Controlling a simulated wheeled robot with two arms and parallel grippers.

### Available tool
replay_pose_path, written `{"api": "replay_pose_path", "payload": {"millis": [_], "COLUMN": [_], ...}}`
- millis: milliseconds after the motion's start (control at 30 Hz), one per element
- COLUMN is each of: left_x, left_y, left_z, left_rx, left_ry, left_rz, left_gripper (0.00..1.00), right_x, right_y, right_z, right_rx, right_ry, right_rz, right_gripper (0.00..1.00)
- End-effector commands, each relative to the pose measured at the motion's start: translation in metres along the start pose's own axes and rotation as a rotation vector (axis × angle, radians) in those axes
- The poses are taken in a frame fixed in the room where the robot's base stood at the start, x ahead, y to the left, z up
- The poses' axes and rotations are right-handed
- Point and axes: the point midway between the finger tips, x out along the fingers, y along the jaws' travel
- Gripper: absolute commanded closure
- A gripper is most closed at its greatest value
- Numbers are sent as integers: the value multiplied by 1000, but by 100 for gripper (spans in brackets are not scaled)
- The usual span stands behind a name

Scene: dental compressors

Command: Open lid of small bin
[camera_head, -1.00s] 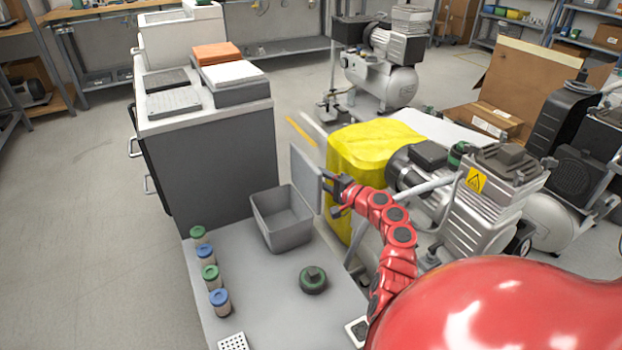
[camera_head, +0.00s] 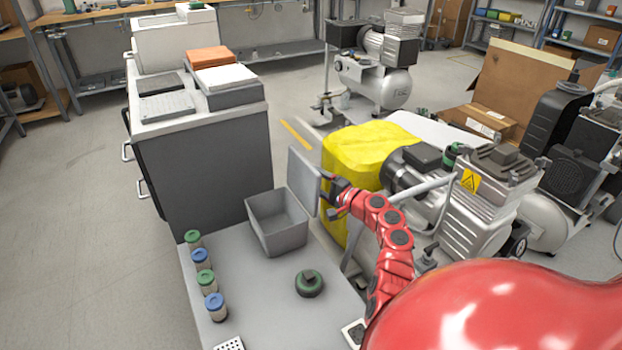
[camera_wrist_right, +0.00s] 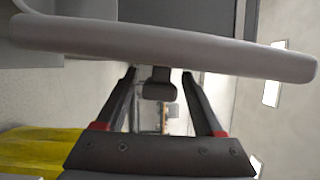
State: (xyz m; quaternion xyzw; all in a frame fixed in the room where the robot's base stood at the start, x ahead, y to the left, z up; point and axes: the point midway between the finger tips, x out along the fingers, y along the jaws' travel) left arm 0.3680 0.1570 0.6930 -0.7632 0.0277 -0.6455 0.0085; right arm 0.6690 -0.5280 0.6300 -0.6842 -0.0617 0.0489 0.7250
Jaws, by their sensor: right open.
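The small grey bin (camera_head: 278,236) stands on the bench in the head view, and its inside is visible. Its lid (camera_head: 304,181) is raised at the bin's right side, standing roughly upright. My right gripper (camera_head: 329,195) is at the outer, right-hand face of the lid. In the right wrist view the lid (camera_wrist_right: 170,46) spans the picture beyond my right gripper (camera_wrist_right: 158,80), whose fingers are spread apart. A small dark tab (camera_wrist_right: 159,84) sits between the fingers; I cannot tell whether they touch it. My left gripper is not in view.
A light grey bench (camera_head: 255,290) carries several small jars (camera_head: 204,281) with green or blue caps along its left side. A dark green round knob-topped object (camera_head: 310,284) sits right of them.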

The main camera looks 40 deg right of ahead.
Motion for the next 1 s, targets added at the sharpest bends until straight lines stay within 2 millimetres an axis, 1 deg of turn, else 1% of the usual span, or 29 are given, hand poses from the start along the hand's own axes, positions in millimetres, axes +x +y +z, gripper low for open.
{"api": "replay_pose_path", "payload": {"millis": [167,267,367,500,700,833,900,1000], "left_x": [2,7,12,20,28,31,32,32], "left_y": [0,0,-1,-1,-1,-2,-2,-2], "left_z": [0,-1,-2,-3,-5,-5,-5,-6], "left_rx": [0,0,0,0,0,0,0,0], "left_ry": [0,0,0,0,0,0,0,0], "left_rz": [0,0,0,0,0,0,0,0], "left_gripper": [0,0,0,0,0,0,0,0], "right_x": [-6,-20,-42,-82,-132,-156,-164,-171], "right_y": [-1,-2,-3,-2,-1,-1,-1,0], "right_z": [-1,-1,-1,-2,-2,-1,-1,-1], "right_rx": [0,0,0,0,2,1,0,0], "right_ry": [2,4,5,7,6,3,3,2], "right_rz": [-1,-1,-1,0,0,2,0,0], "right_gripper": [30,30,30,30,30,30,30,30]}}
